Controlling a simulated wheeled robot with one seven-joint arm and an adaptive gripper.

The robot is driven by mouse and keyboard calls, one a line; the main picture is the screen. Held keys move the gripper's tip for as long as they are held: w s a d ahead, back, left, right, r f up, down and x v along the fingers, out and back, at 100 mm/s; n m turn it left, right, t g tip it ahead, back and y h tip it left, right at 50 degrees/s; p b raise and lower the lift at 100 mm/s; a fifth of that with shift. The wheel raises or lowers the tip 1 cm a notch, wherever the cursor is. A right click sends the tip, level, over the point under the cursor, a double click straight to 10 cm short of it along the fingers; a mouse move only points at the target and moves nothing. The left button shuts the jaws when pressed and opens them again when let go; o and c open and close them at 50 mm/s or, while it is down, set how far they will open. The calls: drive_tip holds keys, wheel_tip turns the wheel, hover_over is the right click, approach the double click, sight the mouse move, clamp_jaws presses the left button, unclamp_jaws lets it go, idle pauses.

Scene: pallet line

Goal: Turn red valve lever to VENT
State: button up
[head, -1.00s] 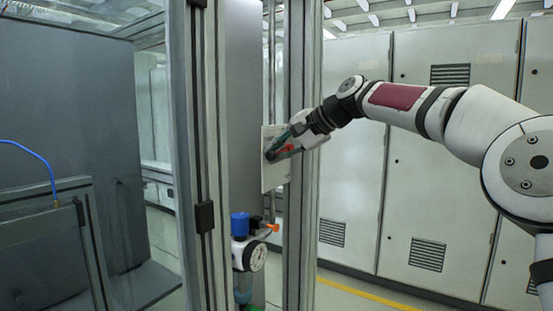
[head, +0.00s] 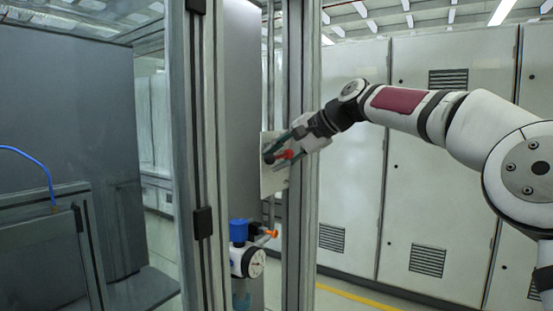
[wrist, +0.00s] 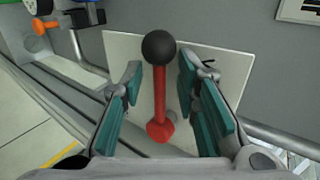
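The red valve lever (wrist: 160,95) has a black ball knob (wrist: 159,46) and a red hub at its lower end in the wrist view. It is mounted on a pale plate (wrist: 222,72). My gripper (wrist: 160,78) is open, with one teal-padded finger on each side of the lever. Gaps show between the pads and the lever, so it is not gripped. In the head view, the lever (head: 285,155) shows small at the fingers of my gripper (head: 280,146), against the plate (head: 273,182). I see no readable VENT mark.
A gauge unit (head: 248,262) with a blue cap (head: 238,229) and an orange-tipped part (head: 272,234) sits below the plate. An upright metal frame post (head: 303,100) stands just right of the plate. Grey cabinets (head: 440,190) line the back.

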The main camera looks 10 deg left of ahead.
drive_tip(key=v, duration=1.1)
drive_tip(key=shift+d, duration=0.25)
drive_tip(key=shift+s, duration=0.15)
drive_tip(key=s+d+f+n+h, duration=0.1)
drive_tip(key=s+d+f+h, duration=0.2)
drive_tip(key=s+d+f, duration=0.5)
drive_tip(key=s+d+f+n+t+h, duration=0.1)
drive_tip(key=s+d+f+h, duration=0.3)
drive_tip(key=s, duration=1.3)
drive_tip(key=s+d+f+n+h, duration=0.2)
drive_tip(key=s+d+f+h, duration=0.1)
drive_tip(key=s+d+f, duration=0.9)
drive_tip(key=shift+s+d+f+t+h, duration=0.3)
drive_tip(key=shift+s+d+t, duration=0.1)
drive_tip(key=shift+s+d, duration=0.15)
drive_tip(key=shift+a+r, duration=0.1)
